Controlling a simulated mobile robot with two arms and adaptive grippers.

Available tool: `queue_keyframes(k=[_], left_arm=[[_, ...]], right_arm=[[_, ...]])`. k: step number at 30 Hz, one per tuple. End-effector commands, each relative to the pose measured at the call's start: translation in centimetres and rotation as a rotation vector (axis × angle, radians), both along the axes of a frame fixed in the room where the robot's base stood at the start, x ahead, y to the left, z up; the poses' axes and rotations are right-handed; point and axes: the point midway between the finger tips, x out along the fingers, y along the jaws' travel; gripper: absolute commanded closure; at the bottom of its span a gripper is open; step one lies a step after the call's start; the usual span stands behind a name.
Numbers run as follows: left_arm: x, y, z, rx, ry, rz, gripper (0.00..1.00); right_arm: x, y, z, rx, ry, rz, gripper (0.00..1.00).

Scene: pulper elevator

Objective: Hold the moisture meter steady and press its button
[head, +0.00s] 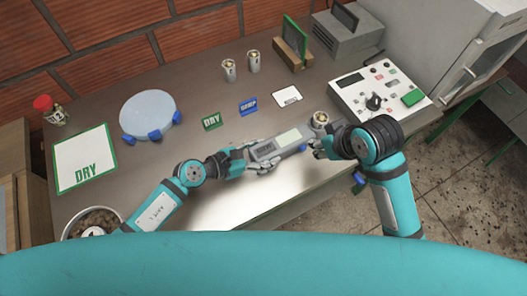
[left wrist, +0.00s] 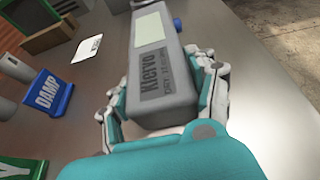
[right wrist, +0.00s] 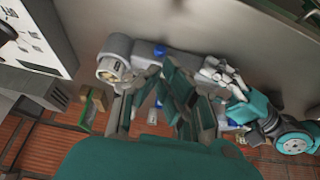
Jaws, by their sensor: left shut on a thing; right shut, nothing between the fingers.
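The moisture meter (head: 283,143) is a grey handheld box with a pale screen, held above the table near its front edge. My left gripper (head: 250,158) is shut around its left end; the left wrist view shows the fingers on both sides of the meter (left wrist: 152,65), by its printed label. A blue button (head: 302,148) shows at the meter's right end, also in the left wrist view (left wrist: 177,24). My right gripper (head: 317,147) is shut and empty just right of that end. In the right wrist view its fingers (right wrist: 152,82) partly hide the meter; contact cannot be told.
A sample cup (head: 320,119) stands close behind my right gripper. A control box (head: 350,98) is at the right. DRY (head: 211,122) and DAMP (head: 248,106) signs and a white card (head: 287,96) stand behind the meter. A bowl (head: 68,225) of beans is front left.

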Motion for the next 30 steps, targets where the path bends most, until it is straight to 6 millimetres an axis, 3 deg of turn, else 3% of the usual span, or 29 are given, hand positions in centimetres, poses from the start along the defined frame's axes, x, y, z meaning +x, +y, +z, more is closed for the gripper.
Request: queue_keyframes(k=[13, 17, 20, 24, 30], left_arm=[[0.0, 0.0, 0.0, -0.001, 0.001, -0.001, 0.91], [0.0, 0.0, 0.0, -0.001, 0.001, -0.001, 0.91], [0.0, 0.0, 0.0, -0.001, 0.001, -0.001, 0.91], [0.0, 0.0, 0.0, -0.001, 0.001, -0.001, 0.91], [0.0, 0.0, 0.0, -0.001, 0.001, -0.001, 0.91]], right_arm=[[0.0, 0.0, 0.0, 0.002, 0.000, -0.003, 1.00], [0.1, 0.1, -0.7, 0.046, -0.001, -0.076, 1.00], [0.3, 0.1, -2.0, 0.139, -0.011, -0.235, 1.00], [0.3, -0.5, -4.6, 0.346, -0.037, -0.570, 1.00], [-1.2, -2.6, -7.8, 0.693, -0.092, -1.034, 1.00]])
